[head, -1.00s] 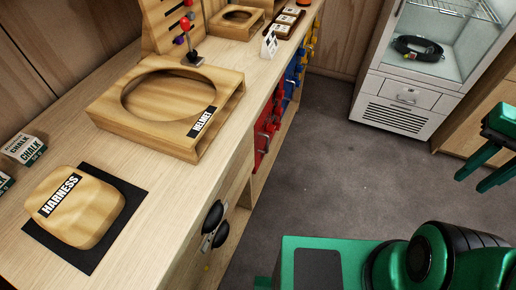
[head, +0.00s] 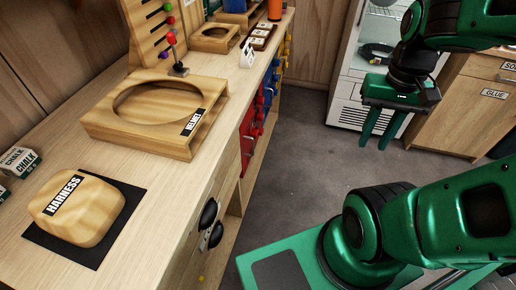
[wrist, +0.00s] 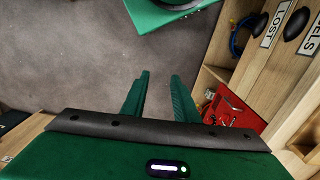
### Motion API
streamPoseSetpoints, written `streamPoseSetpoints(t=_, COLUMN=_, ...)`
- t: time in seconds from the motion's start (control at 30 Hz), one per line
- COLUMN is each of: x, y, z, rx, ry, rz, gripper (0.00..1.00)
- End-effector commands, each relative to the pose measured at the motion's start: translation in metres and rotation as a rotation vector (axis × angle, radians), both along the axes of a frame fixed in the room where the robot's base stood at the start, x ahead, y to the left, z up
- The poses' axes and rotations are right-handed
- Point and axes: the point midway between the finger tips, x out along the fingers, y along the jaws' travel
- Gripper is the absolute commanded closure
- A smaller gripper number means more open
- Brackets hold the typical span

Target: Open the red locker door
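The red locker door (head: 246,143) shows in the head view under the front edge of the wooden bench, seen at a steep angle. In the wrist view a red panel (wrist: 236,112) with small metal parts on it lies to the right of my fingers. My gripper (head: 377,137) hangs over the open floor, fingers down, well to the right of the red door and apart from it. In the wrist view my gripper (wrist: 160,85) has its two fingers apart with only floor between them.
A blue locker (head: 266,95) is just beyond the red one. The bench top (head: 130,215) holds a helmet stand (head: 150,135) and a harness block (head: 85,220). Black drawer knobs (head: 208,214) stick out of the front. A fridge and a cabinet (head: 465,110) stand opposite; grey floor lies between.

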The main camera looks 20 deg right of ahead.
Motion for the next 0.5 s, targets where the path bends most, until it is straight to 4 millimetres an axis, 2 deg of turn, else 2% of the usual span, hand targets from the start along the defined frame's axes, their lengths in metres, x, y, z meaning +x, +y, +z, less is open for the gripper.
streamPoseSetpoints(t=0.07, x=0.000, y=0.000, z=0.000, rx=0.000, ry=0.000, rz=0.000, gripper=0.73)
streamPoseSetpoints(t=0.13, x=-0.010, y=0.000, z=0.004, rx=0.002, ry=-0.010, rz=-0.002, gripper=0.73)
streamPoseSetpoints(t=0.2, x=-0.007, y=0.000, z=0.003, rx=0.004, ry=-0.003, rz=-0.011, gripper=0.73)
streamPoseSetpoints(t=0.37, x=0.016, y=0.004, z=-0.009, rx=0.024, ry=0.038, rz=-0.054, gripper=0.73)
streamPoseSetpoints(t=0.5, x=0.043, y=0.002, z=-0.028, rx=0.065, ry=0.083, rz=-0.107, gripper=0.73)
